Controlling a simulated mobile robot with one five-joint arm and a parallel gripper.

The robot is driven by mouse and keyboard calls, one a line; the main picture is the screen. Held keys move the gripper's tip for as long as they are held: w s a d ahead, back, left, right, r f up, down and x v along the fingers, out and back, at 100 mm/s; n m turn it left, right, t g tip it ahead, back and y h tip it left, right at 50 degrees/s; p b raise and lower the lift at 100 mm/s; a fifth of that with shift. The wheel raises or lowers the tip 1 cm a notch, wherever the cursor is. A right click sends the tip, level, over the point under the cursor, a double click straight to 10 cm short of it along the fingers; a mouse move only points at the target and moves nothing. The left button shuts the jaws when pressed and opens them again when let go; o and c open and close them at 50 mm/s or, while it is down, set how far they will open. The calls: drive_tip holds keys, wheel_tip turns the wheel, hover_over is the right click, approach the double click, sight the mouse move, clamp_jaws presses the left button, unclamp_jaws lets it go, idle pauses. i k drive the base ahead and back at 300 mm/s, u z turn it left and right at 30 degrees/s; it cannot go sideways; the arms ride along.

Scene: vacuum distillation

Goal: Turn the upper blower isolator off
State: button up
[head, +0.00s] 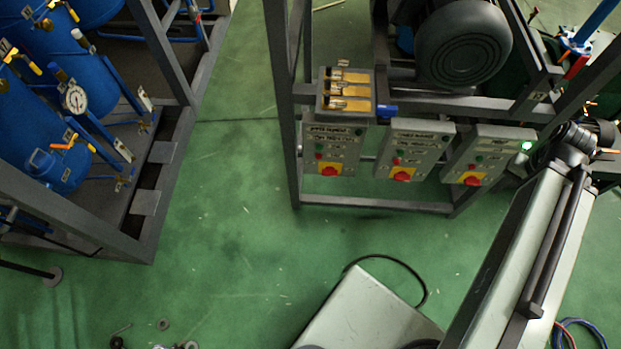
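Three grey control boxes hang in a row on a dark metal frame in the head view. Each has a red rotary handle on a yellow plate: the left switch (330,169), the middle switch (401,175) and the right switch (471,180). Each box also has small green and red buttons above its switch. Their labels are too small to read, so I cannot tell which is the upper blower isolator. A green lamp glows on the right box (500,140). My arm (540,235) rises from the bottom right, its upper joint right of that box. No gripper fingers are visible.
A large dark motor or blower (463,45) stands behind. Blue tanks (35,120) stand in a frame at left. Green floor (225,200) lies open between the frames. A black cable loops below.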

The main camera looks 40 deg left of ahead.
sight(331, 172)
drive_tip(key=u, duration=2.55)
drive_tip(key=k, duration=0.7)
drive_tip(key=u, duration=0.5)
